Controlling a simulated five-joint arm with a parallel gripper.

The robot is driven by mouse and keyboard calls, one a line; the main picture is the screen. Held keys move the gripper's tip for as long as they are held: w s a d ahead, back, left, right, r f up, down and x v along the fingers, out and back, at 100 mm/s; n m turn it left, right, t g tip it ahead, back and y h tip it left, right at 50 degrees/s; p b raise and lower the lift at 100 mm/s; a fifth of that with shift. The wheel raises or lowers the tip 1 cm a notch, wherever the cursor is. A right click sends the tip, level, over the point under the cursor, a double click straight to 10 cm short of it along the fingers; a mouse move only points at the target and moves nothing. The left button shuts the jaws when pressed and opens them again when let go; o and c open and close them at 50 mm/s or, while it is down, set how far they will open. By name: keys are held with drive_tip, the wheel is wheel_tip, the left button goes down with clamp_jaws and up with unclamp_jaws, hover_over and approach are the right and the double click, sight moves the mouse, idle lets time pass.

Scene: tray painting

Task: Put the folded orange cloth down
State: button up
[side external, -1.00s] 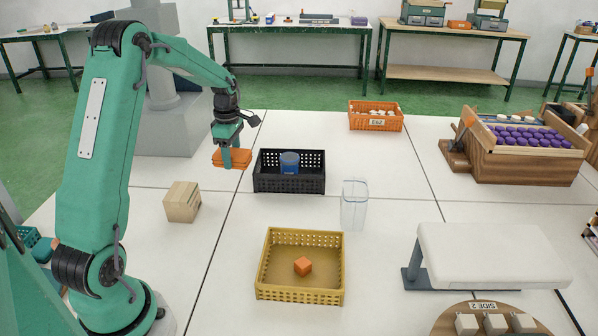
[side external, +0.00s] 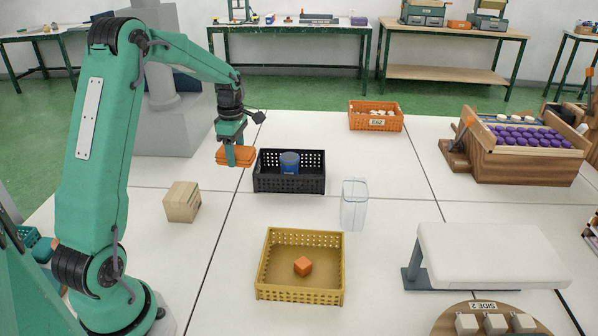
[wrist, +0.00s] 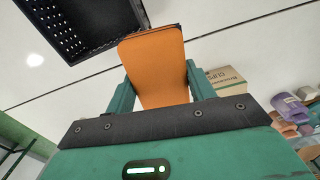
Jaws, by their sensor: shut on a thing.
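The folded orange cloth (side external: 243,152) is between the fingers of my gripper (side external: 231,158), at the left of the black crate in the side view. In the wrist view the cloth (wrist: 155,62) lies flat between the two green fingers (wrist: 157,85) and extends past them. My gripper is shut on it. It seems to be held above the white table; the exact gap is hard to tell. The black crate (side external: 289,184) holds a blue cylindrical thing (side external: 289,160).
A clear container (side external: 354,205) stands right of the black crate. An orange basket (side external: 375,124) is farther back. Bare table lies between them.

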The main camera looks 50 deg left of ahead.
wheel_tip(320, 180, up, 5)
drive_tip(key=shift+f, duration=0.2)
drive_tip(key=w+d+r+m, duration=0.1)
drive_tip(key=w+d+m, duration=0.4)
drive_tip(key=w, duration=0.5)
drive_tip(key=m, duration=1.2)
hover_over(407, 239)
drive_tip(key=f, duration=0.1)
drive_tip(key=shift+f, duration=7.85)
drive_tip(key=shift+f, duration=0.1)
drive_tip(key=o, duration=1)
